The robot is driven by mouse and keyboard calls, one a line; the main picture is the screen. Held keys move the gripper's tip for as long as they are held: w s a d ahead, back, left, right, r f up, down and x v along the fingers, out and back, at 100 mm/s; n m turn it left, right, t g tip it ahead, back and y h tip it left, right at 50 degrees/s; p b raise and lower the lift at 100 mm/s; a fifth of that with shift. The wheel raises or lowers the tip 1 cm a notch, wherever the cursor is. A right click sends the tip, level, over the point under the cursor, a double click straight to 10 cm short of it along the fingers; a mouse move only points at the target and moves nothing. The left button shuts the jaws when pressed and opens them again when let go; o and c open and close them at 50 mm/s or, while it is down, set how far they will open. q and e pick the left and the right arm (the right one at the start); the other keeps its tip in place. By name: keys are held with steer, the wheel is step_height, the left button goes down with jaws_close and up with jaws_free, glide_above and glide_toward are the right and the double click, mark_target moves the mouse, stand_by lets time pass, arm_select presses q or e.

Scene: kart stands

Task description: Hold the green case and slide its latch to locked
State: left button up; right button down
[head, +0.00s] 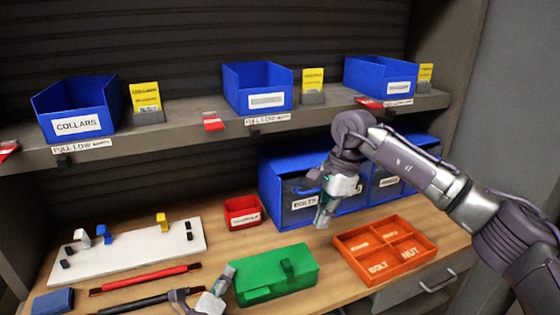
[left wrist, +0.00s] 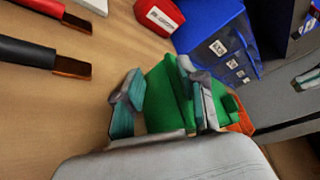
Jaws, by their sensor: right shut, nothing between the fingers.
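The green case (head: 262,278) lies on the bench at the front middle, with a raised dark green latch (head: 289,268) on its top. My left gripper (head: 222,284) is low at the case's left end. In the left wrist view its fingers (left wrist: 165,105) stand apart, with part of the green case (left wrist: 165,85) between and beyond them. A narrow gap shows beside the left finger; contact at the right finger is unclear. My right gripper (head: 323,217) is shut and empty, above the bench behind the case and to its right.
An orange divided tray (head: 385,278) stands right of the case. A small red bin (head: 242,212) and blue bins (head: 285,190) stand behind. A white board (head: 125,262), a red bar (head: 145,280) and a black bar (head: 148,303) lie to the left. A shelf (head: 200,135) overhangs the back.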

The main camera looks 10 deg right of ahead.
arm_select(q)
steer(key=shift+d+f, duration=0.1)
steer(key=shift+f, duration=0.15)
